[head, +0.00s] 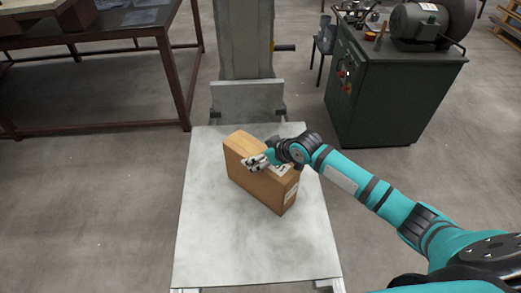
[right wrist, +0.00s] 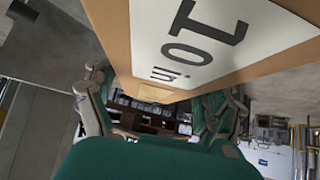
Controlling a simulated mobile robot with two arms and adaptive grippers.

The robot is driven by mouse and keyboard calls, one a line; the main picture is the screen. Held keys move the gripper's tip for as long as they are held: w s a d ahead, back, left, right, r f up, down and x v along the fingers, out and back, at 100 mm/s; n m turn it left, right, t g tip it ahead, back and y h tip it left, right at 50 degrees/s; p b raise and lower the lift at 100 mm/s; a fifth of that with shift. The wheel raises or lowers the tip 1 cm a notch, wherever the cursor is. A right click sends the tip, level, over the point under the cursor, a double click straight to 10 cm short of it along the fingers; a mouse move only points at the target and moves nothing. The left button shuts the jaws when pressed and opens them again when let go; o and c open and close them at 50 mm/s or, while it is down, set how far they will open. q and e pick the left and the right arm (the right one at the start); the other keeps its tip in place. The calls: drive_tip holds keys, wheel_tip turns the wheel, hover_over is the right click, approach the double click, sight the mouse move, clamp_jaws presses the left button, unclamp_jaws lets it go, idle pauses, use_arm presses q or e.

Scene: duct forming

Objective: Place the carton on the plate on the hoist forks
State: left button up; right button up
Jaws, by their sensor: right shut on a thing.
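The brown carton (head: 257,187) stands upright on its narrow side over the middle of the grey plate (head: 225,255), turned at an angle to it. It looks as if it rests on the plate, though a small gap underneath cannot be ruled out. The plate lies on the hoist (head: 246,98), and the forks are mostly hidden under it. My right gripper (head: 257,161) is shut on the carton's upper part. In the right wrist view the carton's white label (right wrist: 205,40) fills the top, with the fingers (right wrist: 155,105) on either side. My left gripper is not in view.
A dark metal table (head: 95,62) stands at the back left. A green cabinet (head: 385,90) with a grinder (head: 425,22) on it stands at the back right. The plate is bare around the carton, and the floor beside it is clear.

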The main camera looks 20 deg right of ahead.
drive_tip(key=shift+w+r, duration=0.15)
drive_tip(key=o, duration=1.5)
drive_tip(key=shift+f, duration=0.2)
drive_tip(key=shift+o, duration=0.2)
drive_tip(key=shift+s, duration=0.2)
drive_tip(key=v, duration=1.2)
drive_tip(key=shift+a, duration=0.1)
